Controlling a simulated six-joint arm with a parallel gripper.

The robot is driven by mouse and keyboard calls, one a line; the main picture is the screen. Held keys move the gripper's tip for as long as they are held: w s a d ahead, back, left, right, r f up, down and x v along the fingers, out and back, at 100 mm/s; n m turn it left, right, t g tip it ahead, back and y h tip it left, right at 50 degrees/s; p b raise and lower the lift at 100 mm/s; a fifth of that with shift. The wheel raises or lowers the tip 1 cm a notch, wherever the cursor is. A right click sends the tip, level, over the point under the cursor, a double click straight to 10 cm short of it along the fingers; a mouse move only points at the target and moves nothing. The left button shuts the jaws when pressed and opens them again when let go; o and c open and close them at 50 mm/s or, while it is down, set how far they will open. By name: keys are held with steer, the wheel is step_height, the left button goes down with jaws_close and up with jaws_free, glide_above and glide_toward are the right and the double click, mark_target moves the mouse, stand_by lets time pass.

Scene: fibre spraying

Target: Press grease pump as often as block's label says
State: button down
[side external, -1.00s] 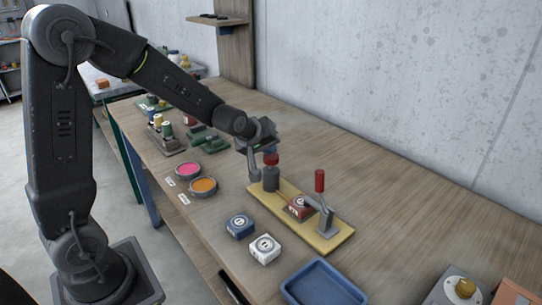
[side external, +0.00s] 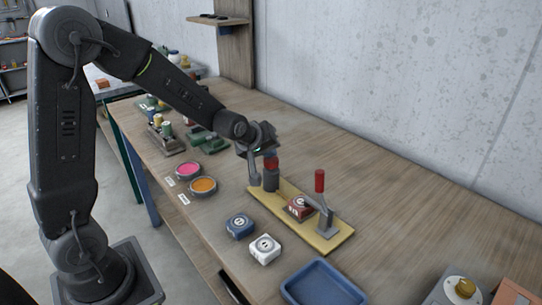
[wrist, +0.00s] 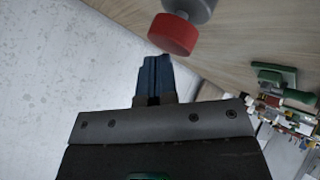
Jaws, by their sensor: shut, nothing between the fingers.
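The grease pump (side external: 271,182) is a dark grey cylinder with a red cap, standing upright at the far left end of a yellow board (side external: 337,243). My gripper (side external: 267,155) is shut and empty, right at the red cap and partly hiding its top. In the wrist view the shut fingers (wrist: 154,75) point at the red cap (wrist: 172,36); I cannot tell whether they touch it. A dark red block (side external: 299,207) with a white label sits on the board's middle. The label's marks are too small to read.
A red-handled lever (side external: 320,183) stands at the board's near end. A blue block (side external: 240,225), a white block (side external: 265,248) and a blue tray (side external: 322,284) lie in front. Pink (side external: 188,169) and orange (side external: 203,186) bowls stand left. The table behind the board is clear.

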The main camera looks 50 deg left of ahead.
mark_target(269, 159)
steer(key=shift+f, duration=0.5)
steer(key=shift+r, duration=0.1)
stand_by(0.5)
steer(key=shift+r, duration=1.55)
steer(key=shift+r, duration=0.1)
steer(key=shift+r, duration=2.4)
step_height(269, 159, up, 4)
steer(key=shift+f, duration=0.1)
steer(key=shift+f, duration=0.15)
